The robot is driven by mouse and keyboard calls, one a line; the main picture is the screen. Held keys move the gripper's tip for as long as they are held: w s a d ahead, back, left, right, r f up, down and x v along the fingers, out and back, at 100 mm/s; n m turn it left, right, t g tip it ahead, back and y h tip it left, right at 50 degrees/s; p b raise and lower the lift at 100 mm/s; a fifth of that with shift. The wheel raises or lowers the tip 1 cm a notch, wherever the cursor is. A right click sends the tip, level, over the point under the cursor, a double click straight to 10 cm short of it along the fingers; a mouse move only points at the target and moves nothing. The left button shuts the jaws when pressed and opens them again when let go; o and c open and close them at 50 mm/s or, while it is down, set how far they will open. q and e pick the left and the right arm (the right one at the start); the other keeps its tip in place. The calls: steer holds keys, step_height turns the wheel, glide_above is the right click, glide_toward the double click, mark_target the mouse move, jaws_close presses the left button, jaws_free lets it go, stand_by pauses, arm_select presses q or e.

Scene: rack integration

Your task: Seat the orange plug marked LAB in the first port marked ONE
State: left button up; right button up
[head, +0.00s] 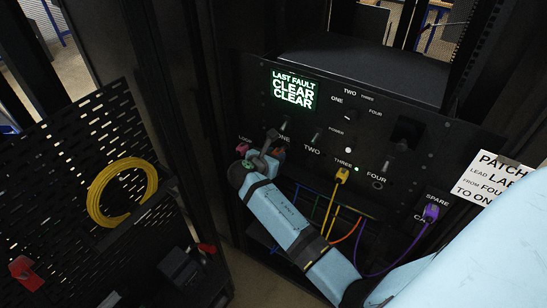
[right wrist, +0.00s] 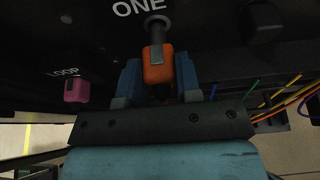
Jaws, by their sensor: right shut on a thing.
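The orange plug (right wrist: 158,68) is between the two blue-grey fingers of my right gripper (right wrist: 158,82) in the right wrist view, just below the ONE label. My right gripper is shut on it. In the head view my right gripper (head: 267,157) is at the panel's lower left, under ONE, and mostly hides the plug. A metal toggle lever (right wrist: 155,27) stands above the plug and overlaps its top in the picture. The port mouth under ONE is hidden, so I cannot tell how deep the plug sits. My left gripper is not in view.
A pink plug (right wrist: 77,90) sits at LOOP, left of my gripper. A yellow plug (head: 342,175) is at THREE; port FOUR (head: 378,184) looks empty. A purple plug (head: 431,212) is at SPARE. Coloured leads hang below the panel. A perforated board (head: 60,200) stands left.

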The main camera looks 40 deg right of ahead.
mark_target(277, 152)
steer(key=shift+w+d, duration=0.3)
steer(key=shift+d, duration=0.4)
steer(key=shift+w+d, duration=0.25)
steer(key=shift+d, duration=0.45)
steer(key=o, duration=1)
